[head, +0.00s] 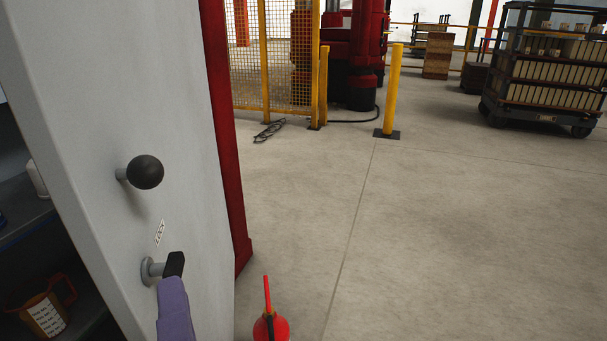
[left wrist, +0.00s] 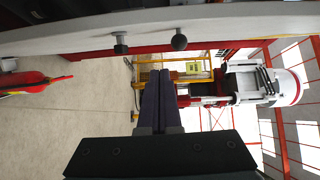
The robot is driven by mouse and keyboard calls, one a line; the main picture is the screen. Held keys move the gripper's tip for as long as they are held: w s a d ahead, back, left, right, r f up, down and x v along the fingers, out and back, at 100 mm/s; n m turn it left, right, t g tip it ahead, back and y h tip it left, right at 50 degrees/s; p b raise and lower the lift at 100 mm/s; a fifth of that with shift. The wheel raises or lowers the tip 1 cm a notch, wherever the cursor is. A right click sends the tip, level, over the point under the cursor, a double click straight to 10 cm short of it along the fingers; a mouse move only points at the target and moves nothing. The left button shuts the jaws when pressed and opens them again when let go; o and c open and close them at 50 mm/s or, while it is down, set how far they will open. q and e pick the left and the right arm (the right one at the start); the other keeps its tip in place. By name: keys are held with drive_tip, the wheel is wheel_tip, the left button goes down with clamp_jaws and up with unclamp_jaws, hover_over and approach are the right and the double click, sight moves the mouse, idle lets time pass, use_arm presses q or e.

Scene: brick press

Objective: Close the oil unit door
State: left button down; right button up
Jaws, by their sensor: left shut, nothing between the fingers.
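The oil unit door (head: 110,110) is a pale grey panel that stands open at the left of the head view, with shelves showing to its left. It bears a black ball knob (head: 145,172) and, lower, a latch with a dark lever (head: 174,263). In the left wrist view the door (left wrist: 230,28) runs along the top, with the knob (left wrist: 179,42) and latch (left wrist: 120,46). My left gripper (head: 173,287) has purple fingers, shut and empty, just below the lever in the picture. Its fingers (left wrist: 160,74) appear apart from the door in the wrist view. My right gripper is not seen.
A measuring jug (head: 46,315) stands on a shelf beside the door. A red oil can (head: 270,326) shows at the bottom edge. A yellow post (head: 393,90), mesh fence (head: 245,55) and brick cart (head: 545,75) stand farther back. The floor at right is clear.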

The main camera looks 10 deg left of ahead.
sight(129, 230)
use_arm(q)
drive_tip(key=shift+t, duration=0.3)
drive_tip(key=shift+w+a+r+p, duration=0.1)
drive_tip(key=shift+w+a+p, duration=0.35)
drive_tip(key=shift+w+a, duration=0.85)
drive_tip(key=shift+w+a+r+p, duration=0.1)
drive_tip(key=shift+w+a+p, duration=0.5)
drive_tip(key=shift+a, duration=1.15)
drive_tip(key=shift+w+a+r+p, duration=0.1)
drive_tip(key=shift+w+a+p, duration=0.15)
drive_tip(key=shift+w+a, duration=1.15)
drive_tip(key=shift+s+a, duration=0.15)
